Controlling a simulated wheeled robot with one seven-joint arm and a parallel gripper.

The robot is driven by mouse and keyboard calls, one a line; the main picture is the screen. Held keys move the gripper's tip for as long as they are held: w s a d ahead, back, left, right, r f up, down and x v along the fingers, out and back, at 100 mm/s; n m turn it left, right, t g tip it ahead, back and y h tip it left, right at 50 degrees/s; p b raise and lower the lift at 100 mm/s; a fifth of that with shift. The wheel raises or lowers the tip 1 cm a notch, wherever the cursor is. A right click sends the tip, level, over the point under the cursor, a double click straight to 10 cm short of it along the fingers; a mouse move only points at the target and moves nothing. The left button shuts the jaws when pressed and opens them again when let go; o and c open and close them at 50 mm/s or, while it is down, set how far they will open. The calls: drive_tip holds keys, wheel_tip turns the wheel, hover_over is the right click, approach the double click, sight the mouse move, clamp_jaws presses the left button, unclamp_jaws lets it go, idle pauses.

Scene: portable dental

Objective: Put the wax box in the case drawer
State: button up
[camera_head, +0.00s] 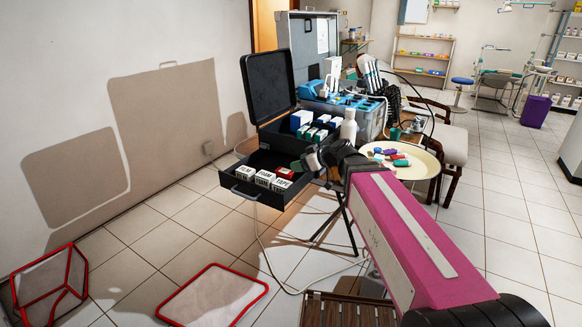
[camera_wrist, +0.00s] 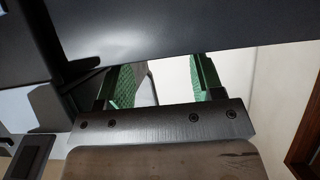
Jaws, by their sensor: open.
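The black case's drawer (camera_head: 228,182) is pulled out, below the raised lid. Several white boxes with dark lettering (camera_head: 264,178) stand along its front. A small red box (camera_head: 285,172) lies behind them inside the drawer. It may be the wax box, but I cannot read a label on it. My gripper (camera_head: 304,162) is just over the drawer's right end, its green-padded fingers apart. In the wrist view my gripper (camera_wrist: 165,78) is open, with no box between the pads; a dark panel crosses above and a pale surface shows beyond.
The case lid (camera_head: 269,85) stands open behind the drawer. White and blue boxes (camera_head: 301,120) fill the upper compartment, with a white bottle (camera_head: 348,126) beside it. A round cream tray (camera_head: 425,160) of colored items is to the right. A red-framed piece (camera_head: 215,297) lies on the floor.

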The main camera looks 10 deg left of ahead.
drive_tip(key=v, duration=0.5)
drive_tip(key=shift+s+d+r, duration=0.15)
idle(1.1)
